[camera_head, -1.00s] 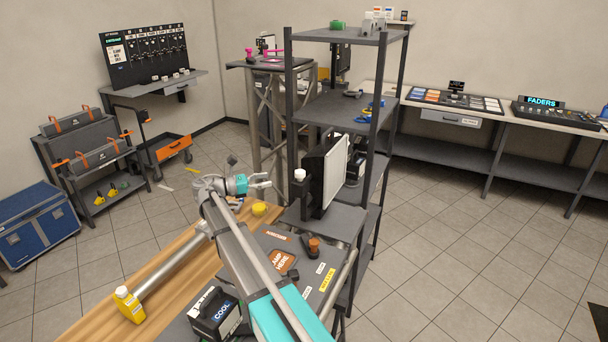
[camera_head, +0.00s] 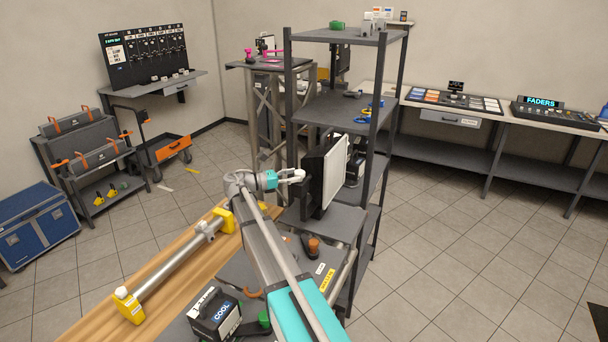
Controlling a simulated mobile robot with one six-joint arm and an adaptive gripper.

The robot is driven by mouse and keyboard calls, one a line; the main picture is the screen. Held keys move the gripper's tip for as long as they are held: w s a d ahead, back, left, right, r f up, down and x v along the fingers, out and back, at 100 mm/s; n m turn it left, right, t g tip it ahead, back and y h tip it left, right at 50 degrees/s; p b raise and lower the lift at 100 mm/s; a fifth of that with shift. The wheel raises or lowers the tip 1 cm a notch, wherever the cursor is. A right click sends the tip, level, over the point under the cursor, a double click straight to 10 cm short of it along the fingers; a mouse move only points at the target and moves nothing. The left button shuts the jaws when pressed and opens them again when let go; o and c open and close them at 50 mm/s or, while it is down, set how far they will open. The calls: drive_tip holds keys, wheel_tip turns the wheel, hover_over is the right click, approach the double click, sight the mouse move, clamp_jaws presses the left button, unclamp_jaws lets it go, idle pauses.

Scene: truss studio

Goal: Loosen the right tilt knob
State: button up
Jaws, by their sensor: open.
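A black panel lamp (camera_head: 316,183) with a white face stands upright on the grey bench beside the shelf post. A small white knob (camera_head: 299,173) shows at its left side, which I take to be the right tilt knob. My gripper (camera_head: 289,177) is open at the knob, its fingers overlapping it in the picture. I cannot tell whether they touch it or reach around it. The fingertips and part of the knob and its mount are hard to make out.
A dark open shelf (camera_head: 345,112) rises close behind the lamp. An orange-topped knob (camera_head: 313,243) and a black box marked COOL (camera_head: 214,315) are on the bench. A silver tube with yellow ends (camera_head: 175,268) lies on the wooden top to the left.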

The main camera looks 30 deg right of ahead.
drive_tip(key=shift+s+d, duration=0.15)
drive_tip(key=shift+d, duration=0.95)
drive_tip(key=shift+s+d, duration=0.15)
drive_tip(key=shift+d, duration=0.9)
drive_tip(key=c, duration=0.8)
